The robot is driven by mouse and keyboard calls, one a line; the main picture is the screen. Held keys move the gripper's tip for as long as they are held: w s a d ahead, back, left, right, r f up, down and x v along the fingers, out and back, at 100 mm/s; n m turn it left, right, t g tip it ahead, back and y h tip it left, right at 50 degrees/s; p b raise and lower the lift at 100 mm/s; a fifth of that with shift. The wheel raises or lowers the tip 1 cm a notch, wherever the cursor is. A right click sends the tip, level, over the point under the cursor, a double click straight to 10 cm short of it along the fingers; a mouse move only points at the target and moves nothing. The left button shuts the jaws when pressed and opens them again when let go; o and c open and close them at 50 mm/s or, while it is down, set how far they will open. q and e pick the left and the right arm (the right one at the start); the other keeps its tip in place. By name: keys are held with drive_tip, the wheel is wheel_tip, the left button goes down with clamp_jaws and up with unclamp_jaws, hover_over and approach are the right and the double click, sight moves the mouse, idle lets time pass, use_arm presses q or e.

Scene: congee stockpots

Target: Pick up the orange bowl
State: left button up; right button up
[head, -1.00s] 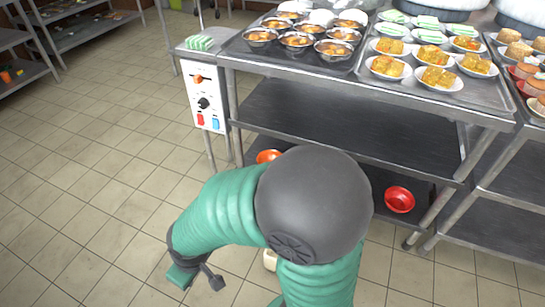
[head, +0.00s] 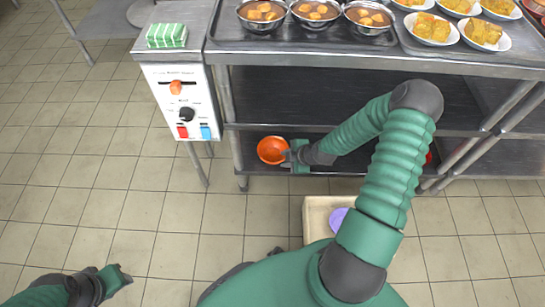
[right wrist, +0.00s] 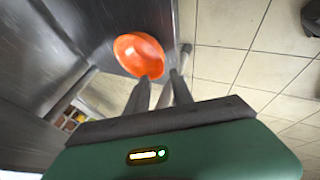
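The orange bowl (head: 270,150) sits on the dark lower shelf (head: 325,146) under the steel table, near its left end. My right gripper (head: 289,156) is at the bowl's right side, low over the shelf. In the right wrist view the bowl (right wrist: 136,54) lies just past the two fingertips (right wrist: 160,80). The fingers are apart, and the bowl's near rim is at or between the tips; contact cannot be told. My left gripper (head: 118,276) is low at the left over the floor, away from the bowl; its finger opening is unclear.
The shelf above and the table legs (head: 240,182) hem in the bowl. A control box (head: 182,105) stands to its left. A red bowl (head: 429,158) is mostly hidden behind my arm. A cream bin (head: 318,208) with a purple item (head: 338,217) stands on the floor. Floor at left is clear.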

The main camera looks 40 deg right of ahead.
drive_tip(key=b+x, duration=0.1)
drive_tip(key=x, duration=0.3)
drive_tip(key=b+x, duration=0.1)
drive_tip(key=x, duration=0.2)
drive_tip(key=shift+s+d+f+b, duration=0.15)
drive_tip(key=shift+s+d+b, duration=0.1)
drive_tip(key=shift+d+b, duration=0.1)
drive_tip(key=b+x, duration=0.3)
drive_tip(key=x, duration=0.1)
drive_tip(key=shift+s+a+f+b, duration=0.15)
drive_tip(key=shift+a+b, duration=0.2)
drive_tip(key=shift+a, duration=0.05)
drive_tip(key=shift+w+f, duration=0.2)
drive_tip(key=shift+w, duration=0.05)
drive_tip(key=shift+d+r, duration=0.1)
clamp_jaws()
